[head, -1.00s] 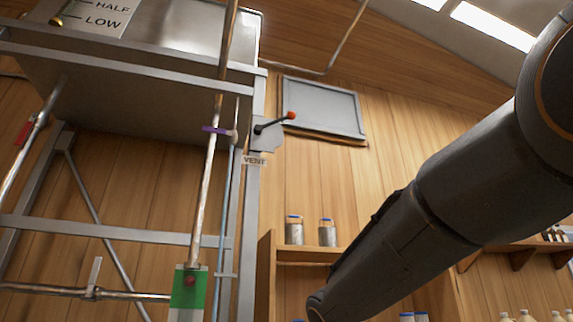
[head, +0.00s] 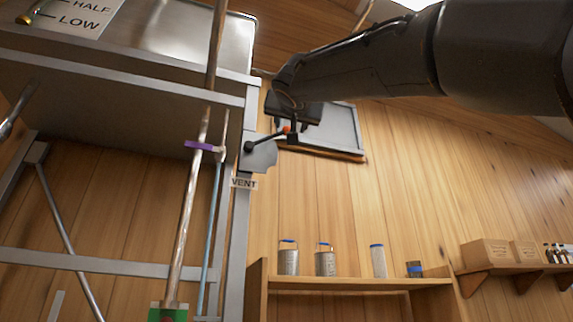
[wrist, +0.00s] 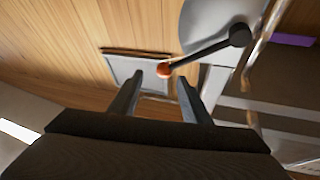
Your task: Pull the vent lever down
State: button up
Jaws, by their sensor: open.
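The vent lever (head: 266,139) is a dark rod with an orange knob, pivoted on a grey plate (head: 262,157) on the evaporator frame above the VENT label (head: 243,183). It points right and slightly up. My gripper (head: 292,134) is at the knob end, open. Whether a finger touches the knob I cannot tell.
The steel pan (head: 130,105) and its frame stand left of the lever, with a vertical copper pipe (head: 190,205) in front. A grey framed panel (head: 343,128) is on the wooden wall behind my gripper. Jars stand on a wooden shelf (head: 355,284) below.

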aim_at(287, 129)
jog(key=p+x, duration=0.1)
jog(key=x, duration=0.1)
jog(key=p+x, duration=0.2)
jog(key=a+p+x, duration=0.1)
jog(key=x, duration=0.1)
jog(key=shift+s, duration=0.1)
jog(key=shift+w+d+r+p, duration=0.1)
jog(key=shift+w+r+p, duration=0.1)
jog(key=shift+w+p, duration=0.35)
grip_shut()
